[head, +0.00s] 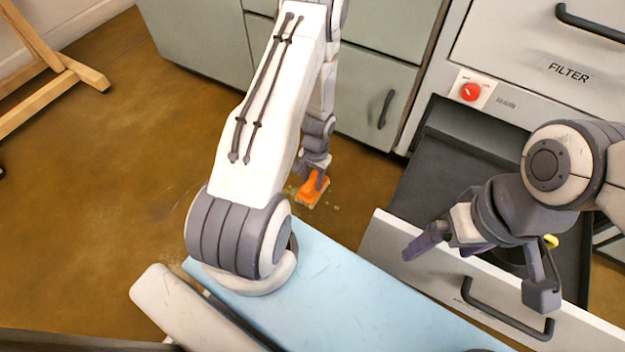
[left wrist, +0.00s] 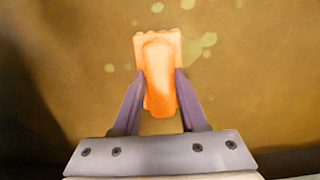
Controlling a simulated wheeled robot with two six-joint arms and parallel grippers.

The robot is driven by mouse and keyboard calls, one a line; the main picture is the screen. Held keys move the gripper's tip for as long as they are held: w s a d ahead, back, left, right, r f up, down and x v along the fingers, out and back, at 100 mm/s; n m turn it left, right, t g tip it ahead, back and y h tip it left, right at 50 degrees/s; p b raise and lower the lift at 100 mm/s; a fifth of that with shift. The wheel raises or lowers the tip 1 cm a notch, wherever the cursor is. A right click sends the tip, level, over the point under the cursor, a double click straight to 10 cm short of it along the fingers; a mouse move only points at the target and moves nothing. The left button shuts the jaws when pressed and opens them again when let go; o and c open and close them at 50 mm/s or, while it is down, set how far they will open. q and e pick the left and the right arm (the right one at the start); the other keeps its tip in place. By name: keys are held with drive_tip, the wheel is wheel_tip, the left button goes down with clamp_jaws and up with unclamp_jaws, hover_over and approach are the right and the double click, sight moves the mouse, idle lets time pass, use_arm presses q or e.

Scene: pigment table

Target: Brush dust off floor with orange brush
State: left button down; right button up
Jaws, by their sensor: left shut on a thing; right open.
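The orange brush (head: 311,192) is low over the brown floor (head: 120,150), just in front of the grey cabinets. My left gripper (head: 318,178) is shut on it; in the left wrist view the brush (left wrist: 160,70) sits between the two purple fingers of that gripper (left wrist: 160,100). I cannot tell whether the brush touches the floor. Pale greenish dust patches (left wrist: 200,46) lie around and beyond the brush, and a few show beside it in the head view (head: 333,206). My right gripper (head: 480,270) is open and empty above the open drawer at the right.
A drawer (head: 385,240) stands pulled out from the white FILTER unit (head: 540,50), with a dark interior and a yellow thing (head: 551,241) partly hidden by my right arm. Grey cabinets (head: 370,90) close off the back. A wooden stand (head: 50,70) is at the left. Open floor lies left.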

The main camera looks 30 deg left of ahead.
use_arm(q)
drive_tip(key=shift+f+b, duration=0.8)
drive_tip(key=shift+f, duration=0.25)
idle(0.4)
